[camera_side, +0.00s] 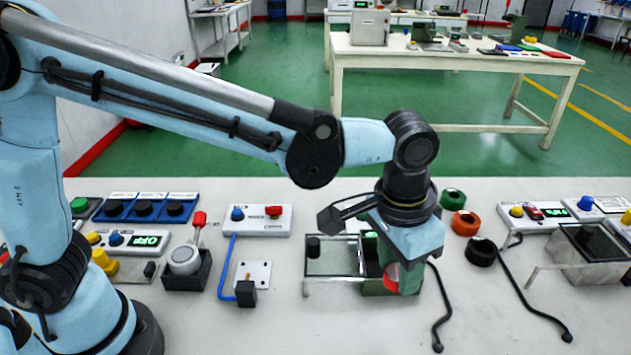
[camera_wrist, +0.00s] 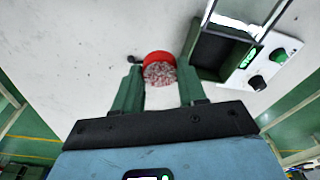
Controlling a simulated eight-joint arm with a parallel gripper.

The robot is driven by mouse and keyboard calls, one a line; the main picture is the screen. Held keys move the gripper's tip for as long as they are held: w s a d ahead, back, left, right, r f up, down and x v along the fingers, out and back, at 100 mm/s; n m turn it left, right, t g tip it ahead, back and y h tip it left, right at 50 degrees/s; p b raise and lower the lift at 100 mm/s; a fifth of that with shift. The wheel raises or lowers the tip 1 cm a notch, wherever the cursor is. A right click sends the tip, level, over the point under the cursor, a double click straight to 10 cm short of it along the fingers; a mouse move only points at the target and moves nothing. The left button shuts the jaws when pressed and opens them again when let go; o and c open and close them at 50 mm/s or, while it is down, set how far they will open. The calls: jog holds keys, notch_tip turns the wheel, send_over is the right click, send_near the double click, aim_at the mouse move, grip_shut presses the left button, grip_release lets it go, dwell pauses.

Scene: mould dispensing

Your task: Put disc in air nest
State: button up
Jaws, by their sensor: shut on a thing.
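My gripper (camera_side: 400,278) points down over the white table, right of the glass-sided box in the side view. Its green fingers (camera_wrist: 159,80) are shut on a red disc (camera_wrist: 159,68), a round piece with a speckled grey face. The disc's red edge also shows in the side view (camera_side: 391,276), partly hidden by a finger. A dark green open box (camera_wrist: 220,52) lies just right of the right finger in the wrist view; a clear panel stands beside it. I cannot tell for sure which fixture is the air nest.
Green (camera_side: 453,198), orange (camera_side: 465,222) and black (camera_side: 481,251) round pieces lie right of my gripper. A glass-sided box (camera_side: 333,257) stands left of it. A dark cable (camera_side: 436,300) runs along the table close by on the right. The front middle of the table is clear.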

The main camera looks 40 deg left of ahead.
jog(key=shift+s+a+r, duration=0.2)
jog(key=shift+a, duration=0.1)
jog(key=s+a, duration=0.1)
jog(key=a, duration=1)
send_over(254, 272)
notch_tip(254, 272, down, 2)
jog(key=shift+s+f, duration=0.15)
jog(key=shift+f, duration=2)
jog(key=shift+s+f, duration=0.15)
jog(key=shift+f, duration=2)
jog(key=shift+f, duration=0.2)
jog(key=o, duration=1.1)
jog(key=shift+r, duration=3.5)
